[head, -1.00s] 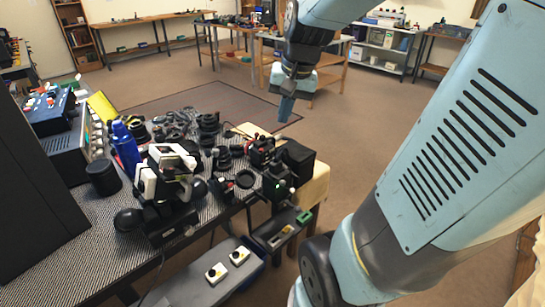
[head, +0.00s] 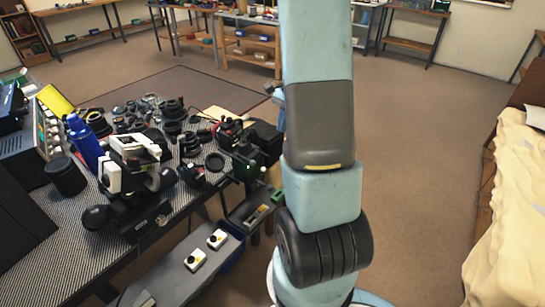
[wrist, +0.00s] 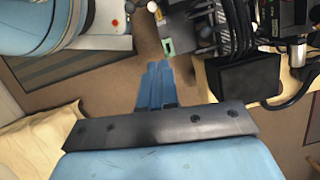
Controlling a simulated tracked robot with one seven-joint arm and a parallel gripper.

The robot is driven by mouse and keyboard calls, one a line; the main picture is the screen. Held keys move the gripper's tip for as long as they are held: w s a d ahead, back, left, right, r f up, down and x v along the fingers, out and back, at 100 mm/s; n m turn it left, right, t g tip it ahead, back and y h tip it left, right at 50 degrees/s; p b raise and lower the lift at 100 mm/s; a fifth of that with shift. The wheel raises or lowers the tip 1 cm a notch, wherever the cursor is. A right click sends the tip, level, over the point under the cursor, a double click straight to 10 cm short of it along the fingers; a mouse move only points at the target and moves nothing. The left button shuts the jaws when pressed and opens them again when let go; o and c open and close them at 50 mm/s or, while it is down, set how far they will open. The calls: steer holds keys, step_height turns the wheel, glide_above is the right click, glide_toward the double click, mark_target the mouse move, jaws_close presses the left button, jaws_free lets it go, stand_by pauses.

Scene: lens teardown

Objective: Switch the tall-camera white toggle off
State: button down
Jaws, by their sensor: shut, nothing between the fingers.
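My gripper (wrist: 158,66) shows in the wrist view with its two blue fingers together and nothing between them. It points over open floor beside the table end. In the head view it is mostly hidden behind my arm. I cannot make out the tall camera's white toggle for certain. A black-and-white device (head: 135,160) stands on the table in the head view. Black camera-like gear (head: 240,140) with red parts stands at the table's right end. In the wrist view a black box (wrist: 243,77) is right of the fingers, apart from them.
The patterned worktable (head: 60,240) holds a blue bottle (head: 84,142) and several lens parts. Two white button boxes (head: 195,260) sit on a lower grey surface. A cloth-covered bed-like surface (head: 510,190) is at right. Black cable (wrist: 300,88) loops near the black box. The central floor is clear.

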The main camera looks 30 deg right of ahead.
mark_target(261, 169)
steer(key=shift+d+f, duration=0.25)
steer(key=shift+f, duration=0.1)
steer(key=shift+f, duration=0.1)
steer(key=s+a+f, duration=0.1)
steer(key=a+f, duration=0.5)
steer(key=f, duration=0.4)
steer(key=shift+s+a, duration=0.2)
steer(key=shift+a, duration=0.2)
